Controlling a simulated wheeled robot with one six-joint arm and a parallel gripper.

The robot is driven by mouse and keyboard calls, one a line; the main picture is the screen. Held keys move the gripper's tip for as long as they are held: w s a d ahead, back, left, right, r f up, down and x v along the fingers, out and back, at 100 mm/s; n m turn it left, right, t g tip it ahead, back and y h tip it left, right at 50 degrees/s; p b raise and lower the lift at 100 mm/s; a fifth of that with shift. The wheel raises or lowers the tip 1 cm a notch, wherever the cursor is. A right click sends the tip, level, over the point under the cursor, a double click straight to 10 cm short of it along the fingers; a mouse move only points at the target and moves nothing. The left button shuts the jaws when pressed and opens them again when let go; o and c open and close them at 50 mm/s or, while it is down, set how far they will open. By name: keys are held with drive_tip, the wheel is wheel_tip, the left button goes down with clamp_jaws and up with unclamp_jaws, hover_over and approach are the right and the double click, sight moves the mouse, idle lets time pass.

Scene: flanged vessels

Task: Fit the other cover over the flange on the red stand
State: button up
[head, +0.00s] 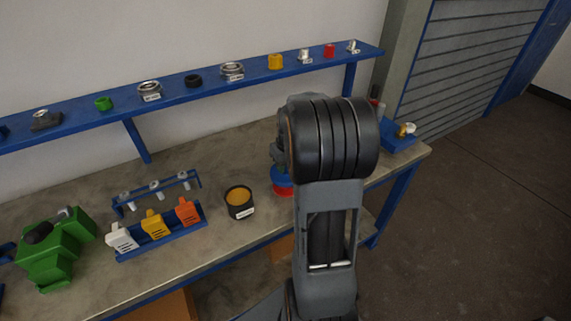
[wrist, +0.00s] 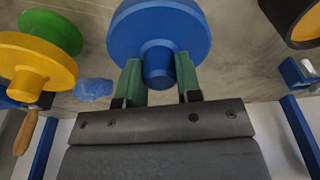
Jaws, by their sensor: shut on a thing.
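A blue round cover (wrist: 160,25) with a central knob fills the top middle of the wrist view. My gripper (wrist: 158,72) has its green fingers on both sides of the knob and is shut on it. In the head view the blue cover (head: 282,179) shows beside my arm, directly above the red stand (head: 284,192). The flange is hidden, and I cannot tell whether the cover touches it. A yellow round cover (wrist: 40,62) with a knob is at the left in the wrist view, with a green disc (wrist: 52,30) partly behind it.
A black cup with yellow inside (head: 239,202) stands left of the red stand. Further left are a blue rack with coloured tags (head: 160,236) and a green block fixture (head: 55,250). A blue shelf (head: 190,92) with small parts runs behind.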

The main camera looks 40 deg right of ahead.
drive_tip(key=o, duration=1)
drive_tip(key=shift+f, duration=0.1)
wheel_tip(320, 180, up, 14)
drive_tip(key=s, duration=0.2)
drive_tip(key=shift+f, duration=0.15)
drive_tip(key=shift+a, duration=0.1)
drive_tip(key=s+a+f, duration=0.2)
drive_tip(key=s+a, duration=0.1)
drive_tip(key=a, duration=0.4)
drive_tip(key=s+a+f+n+t, duration=0.1)
drive_tip(key=s+a+f, duration=0.1)
drive_tip(key=a, duration=0.4)
drive_tip(key=s+a+f+t, duration=0.1)
drive_tip(key=s+a, duration=0.4)
drive_tip(key=a, duration=0.2)
drive_tip(key=shift+a+f+n, duration=0.3)
drive_tip(key=shift+a+f, duration=0.05)
drive_tip(key=shift+f, duration=0.05)
